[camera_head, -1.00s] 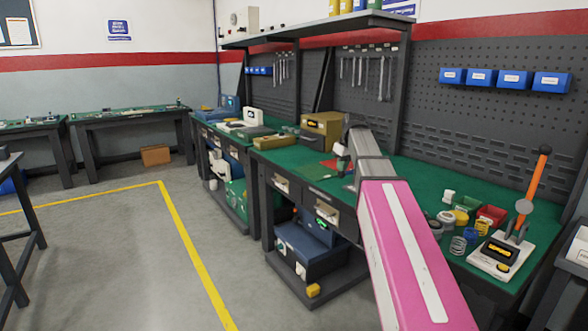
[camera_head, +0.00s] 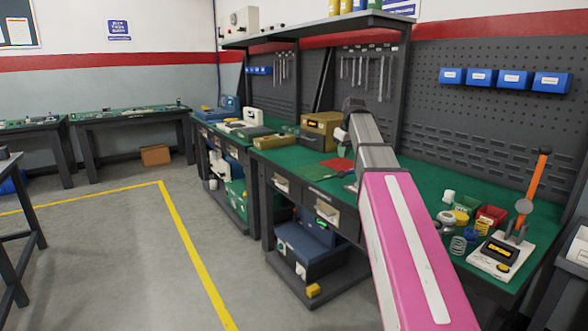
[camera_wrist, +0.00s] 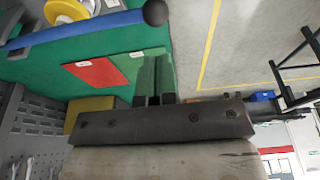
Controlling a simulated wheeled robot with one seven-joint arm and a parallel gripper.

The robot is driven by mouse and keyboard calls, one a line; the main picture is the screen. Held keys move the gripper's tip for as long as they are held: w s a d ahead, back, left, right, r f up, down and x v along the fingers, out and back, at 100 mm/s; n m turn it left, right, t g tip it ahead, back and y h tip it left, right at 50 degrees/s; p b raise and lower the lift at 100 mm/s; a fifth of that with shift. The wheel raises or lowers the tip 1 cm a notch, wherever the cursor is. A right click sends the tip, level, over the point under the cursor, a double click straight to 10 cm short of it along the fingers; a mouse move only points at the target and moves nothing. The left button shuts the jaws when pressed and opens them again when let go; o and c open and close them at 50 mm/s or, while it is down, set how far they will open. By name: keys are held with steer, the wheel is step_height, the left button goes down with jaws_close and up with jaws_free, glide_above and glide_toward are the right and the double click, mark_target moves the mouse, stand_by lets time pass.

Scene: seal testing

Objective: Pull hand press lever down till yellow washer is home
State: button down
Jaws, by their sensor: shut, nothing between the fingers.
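In the wrist view, a blue lever (camera_wrist: 75,28) with a dark ball knob (camera_wrist: 155,12) crosses the top left, beyond my fingertips and apart from them. A yellow disc (camera_wrist: 62,10) on a pale part shows behind it at the top edge; I cannot tell whether it is the washer or how it is seated. My gripper (camera_wrist: 154,66) is shut and empty, its two green fingers side by side. In the head view, a hand press with an orange lever (camera_head: 535,180) stands upright at the bench's right end. My arm hides the blue lever there.
The green bench (camera_head: 295,157) has a red mat (camera_head: 340,164), also in the wrist view (camera_wrist: 92,72). Small bins, including a red one (camera_head: 491,215), and a spring (camera_head: 462,243) sit near the orange-lever press. A pegboard (camera_head: 480,120) stands behind.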

step_height(320, 180, up, 4)
steer(key=shift+f, duration=0.2)
stand_by(0.5)
